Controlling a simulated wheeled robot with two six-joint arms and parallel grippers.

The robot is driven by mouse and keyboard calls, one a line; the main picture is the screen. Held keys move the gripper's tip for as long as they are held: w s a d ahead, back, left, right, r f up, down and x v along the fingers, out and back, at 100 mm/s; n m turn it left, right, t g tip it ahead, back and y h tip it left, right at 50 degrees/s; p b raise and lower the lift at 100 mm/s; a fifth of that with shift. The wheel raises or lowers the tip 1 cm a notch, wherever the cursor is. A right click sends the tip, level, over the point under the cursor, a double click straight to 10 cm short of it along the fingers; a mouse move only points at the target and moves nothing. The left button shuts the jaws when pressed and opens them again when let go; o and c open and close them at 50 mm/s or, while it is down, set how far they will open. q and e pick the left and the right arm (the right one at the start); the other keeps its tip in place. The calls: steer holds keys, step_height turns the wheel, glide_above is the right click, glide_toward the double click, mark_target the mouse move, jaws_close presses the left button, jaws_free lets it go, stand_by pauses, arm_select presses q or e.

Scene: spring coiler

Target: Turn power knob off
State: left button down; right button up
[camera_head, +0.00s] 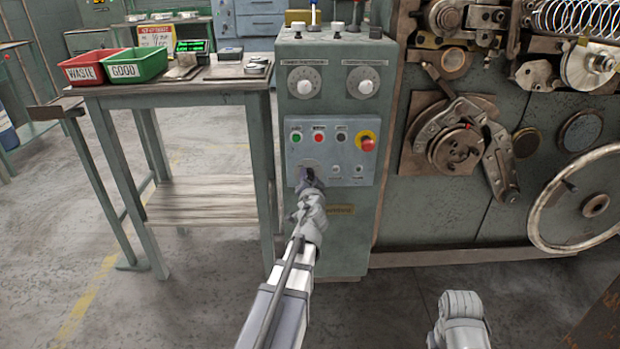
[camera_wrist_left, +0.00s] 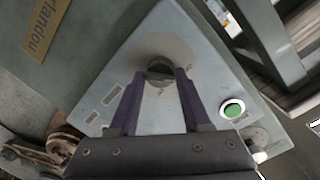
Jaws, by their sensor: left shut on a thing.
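The power knob (camera_wrist_left: 159,68) is a small dark knob on a round light plate in the left wrist view. In the head view its plate (camera_head: 310,163) shows at the lower left of the grey-blue control panel (camera_head: 351,178), while the knob itself is mostly hidden behind my gripper. My left gripper (camera_head: 306,177) reaches the panel there. In the left wrist view its two dark purple fingers (camera_wrist_left: 160,77) stand on either side of the knob and are shut on it. Part of my right arm shows at the lower right of the head view, but its gripper is not visible.
The panel carries a green button (camera_head: 296,136), a red button (camera_head: 318,137) and a red emergency stop (camera_head: 367,144). A table (camera_head: 175,88) with red and green bins stands left. Coiler machinery with a handwheel (camera_head: 596,205) stands right.

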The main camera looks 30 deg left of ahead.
arm_select(q)
steer(key=shift+a+n, duration=0.1)
steer(key=shift+n, duration=0.4)
stand_by(0.3)
steer(key=shift+c, duration=2)
jaws_free()
steer(key=shift+s, duration=0.1)
steer(key=v, duration=0.7)
steer(key=shift+s+p, duration=0.3)
steer(key=shift+p, duration=0.15)
steer(key=shift+d, duration=0.25)
